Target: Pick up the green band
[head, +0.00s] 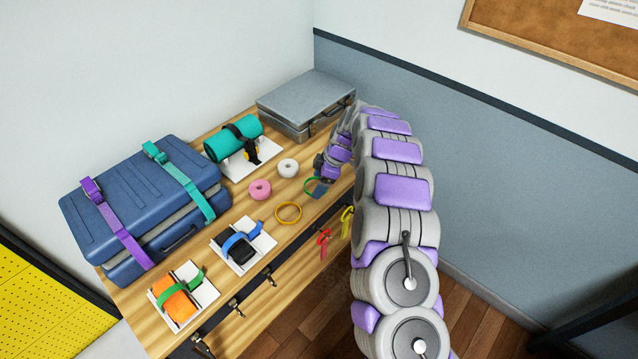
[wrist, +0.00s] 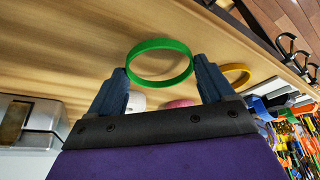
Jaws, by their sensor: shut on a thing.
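The green band (wrist: 162,43) is a thin ring between the two dark blue fingers of my gripper (wrist: 160,66) in the wrist view. The fingers press on its opposite sides. In the head view the band (head: 309,184) shows in part beside my gripper (head: 320,188), over the right part of the wooden table near the front edge. My wrist hides some of it there. Whether the band touches the wood or is just above it, I cannot tell.
A yellow band (head: 288,204), a pink roll (head: 260,184) and a white roll (head: 288,162) lie close by. A grey case (head: 304,100) stands at the back. A strapped blue suitcase (head: 150,200) fills the left. Red (head: 323,242) and yellow (head: 346,221) straps hang at the front edge.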

